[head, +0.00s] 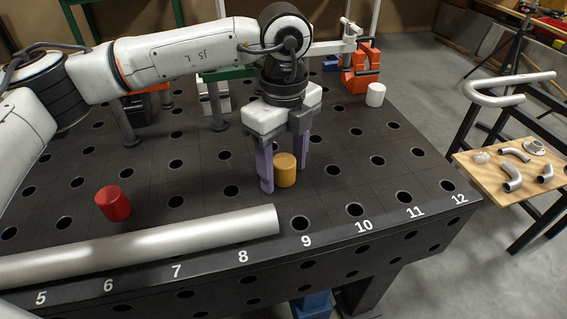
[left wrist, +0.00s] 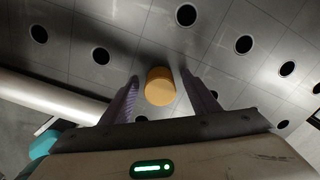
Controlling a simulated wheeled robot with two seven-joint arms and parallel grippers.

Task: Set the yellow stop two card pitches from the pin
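The yellow stop (head: 286,172), a short upright cylinder, is near the front of the dark perforated table (head: 330,190), behind the number 9. My left gripper (head: 284,178) points down with its two purple fingers on either side of the stop. In the left wrist view the stop (left wrist: 160,87) sits between the fingers, with a narrow gap showing on each side, so the gripper looks open. The stop seems to stand on the table; its base is partly hidden by a finger. A red cylinder (head: 113,203) and a white cylinder (head: 375,94) also stand there; neither is marked as the pin. No card is identifiable.
A silver tube (head: 150,244) lies along the table's numbered front edge, ending near 8. An orange fixture (head: 360,70) stands at the back right. A wooden board (head: 515,175) with bent pipe pieces is off to the right. The table's right part is clear.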

